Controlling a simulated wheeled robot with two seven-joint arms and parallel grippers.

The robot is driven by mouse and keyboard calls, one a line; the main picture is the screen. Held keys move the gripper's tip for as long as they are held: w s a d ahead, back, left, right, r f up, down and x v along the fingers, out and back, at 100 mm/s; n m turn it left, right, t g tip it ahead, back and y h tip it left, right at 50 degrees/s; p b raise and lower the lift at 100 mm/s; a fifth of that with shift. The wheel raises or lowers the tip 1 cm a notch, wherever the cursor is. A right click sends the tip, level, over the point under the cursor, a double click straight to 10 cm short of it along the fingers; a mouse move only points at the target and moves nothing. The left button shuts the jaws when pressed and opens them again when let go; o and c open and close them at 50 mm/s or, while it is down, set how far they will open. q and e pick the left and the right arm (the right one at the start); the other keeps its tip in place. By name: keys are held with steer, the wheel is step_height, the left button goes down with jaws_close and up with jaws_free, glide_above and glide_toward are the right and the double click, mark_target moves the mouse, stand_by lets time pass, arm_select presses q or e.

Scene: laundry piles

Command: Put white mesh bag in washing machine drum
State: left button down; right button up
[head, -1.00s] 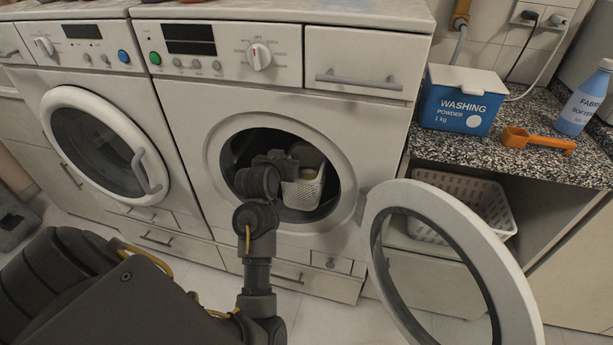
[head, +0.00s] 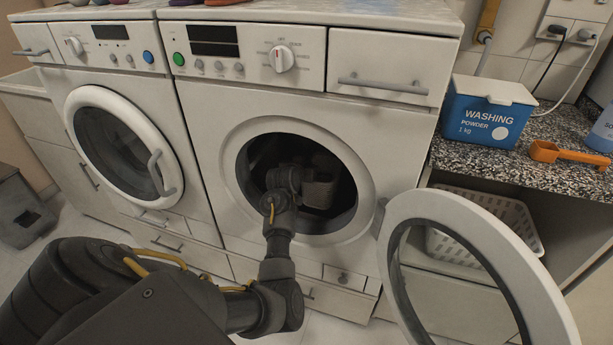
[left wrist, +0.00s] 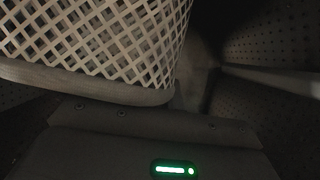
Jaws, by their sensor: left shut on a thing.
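The white mesh bag (head: 320,188) is inside the open drum (head: 343,203) of the right washing machine, in shadow. Its lattice side also fills the upper left of the left wrist view (left wrist: 100,40). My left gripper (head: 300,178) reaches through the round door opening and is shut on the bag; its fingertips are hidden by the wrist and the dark. The perforated drum wall (left wrist: 265,45) shows around it in the left wrist view. My right gripper is not in view.
The machine's round door (head: 480,215) stands swung open to the right. A white basket (head: 500,215) sits under the counter. A washing powder box (head: 484,112) and an orange scoop (head: 566,154) are on the speckled counter. A second machine with a closed door (head: 125,145) stands left.

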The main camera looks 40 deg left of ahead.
arm_select(q)
steer(key=shift+w+a+f+b, duration=0.1)
steer(key=shift+f+b, duration=0.15)
steer(key=shift+f, duration=0.65)
steer(key=shift+w+a+f+b, duration=0.1)
steer(key=shift+f+b, duration=0.1)
steer(key=shift+f, duration=0.7)
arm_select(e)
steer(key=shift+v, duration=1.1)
arm_select(q)
steer(key=shift+f, duration=0.15)
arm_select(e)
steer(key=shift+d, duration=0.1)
arm_select(q)
steer(key=c, duration=1.6)
jaws_free()
